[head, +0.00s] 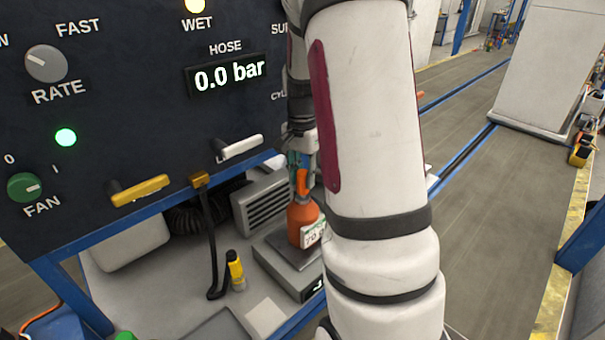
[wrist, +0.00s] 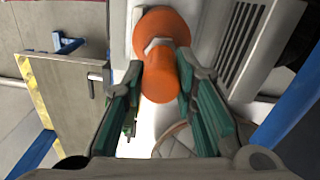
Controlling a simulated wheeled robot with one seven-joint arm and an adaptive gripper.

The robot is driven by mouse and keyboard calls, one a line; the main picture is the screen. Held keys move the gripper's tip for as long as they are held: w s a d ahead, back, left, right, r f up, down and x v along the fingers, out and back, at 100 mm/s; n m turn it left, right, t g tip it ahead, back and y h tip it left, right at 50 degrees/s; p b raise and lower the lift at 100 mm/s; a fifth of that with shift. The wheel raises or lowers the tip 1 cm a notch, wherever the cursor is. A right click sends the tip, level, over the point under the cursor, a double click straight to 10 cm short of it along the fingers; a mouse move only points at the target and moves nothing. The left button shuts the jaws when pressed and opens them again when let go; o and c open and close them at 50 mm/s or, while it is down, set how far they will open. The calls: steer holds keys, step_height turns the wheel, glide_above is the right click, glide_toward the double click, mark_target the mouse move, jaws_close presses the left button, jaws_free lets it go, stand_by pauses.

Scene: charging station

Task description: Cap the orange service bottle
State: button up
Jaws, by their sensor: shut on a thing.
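The orange service bottle (head: 302,214) stands upright on a grey scale-like platform (head: 272,262), with a white label on its front. My gripper (head: 302,165) is above it, pointing down. Its teal fingers are shut on a bright orange piece, which looks like the cap (head: 301,183), at the bottle's neck. In the wrist view the fingers of my gripper (wrist: 160,98) flank this orange cap (wrist: 160,82). The bottle (wrist: 165,24) shows beyond it, with a pale collar between. Whether the cap is seated or only close above the neck cannot be told. My arm hides the platform's right side.
A dark control panel (head: 130,110) with knobs and yellow and white levers stands at left, close to my gripper. A black hose handle (head: 212,250) hangs below it. A grey vented box (head: 262,200) is behind the bottle.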

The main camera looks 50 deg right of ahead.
mark_target(302, 172)
steer(key=shift+f, duration=0.75)
steer(key=o, duration=1)
step_height(302, 172, up, 12)
stand_by(0.4)
steer(key=s+a+r+n+t, duration=0.2)
steer(key=a+r+n, duration=0.2)
steer(key=a, duration=0.4)
steer(key=s+a+r+n+t, duration=0.1)
steer(key=s+a+r+n, duration=0.2)
steer(key=a, duration=0.5)
steer(key=s+a+n+t, duration=0.1)
steer(key=s+a+n, duration=0.2)
steer(key=s+a+n+t, duration=0.1)
steer(key=s+a+n, duration=0.1)
steer(key=a+n, duration=0.1)
steer(key=s+a+n, duration=0.3)
steer(key=a+n, duration=0.1)
steer(key=a, duration=0.1)
steer(key=shift+s+r+t, duration=0.1)
steer(key=shift+s+t, duration=0.2)
steer(key=shift+t, duration=0.1)
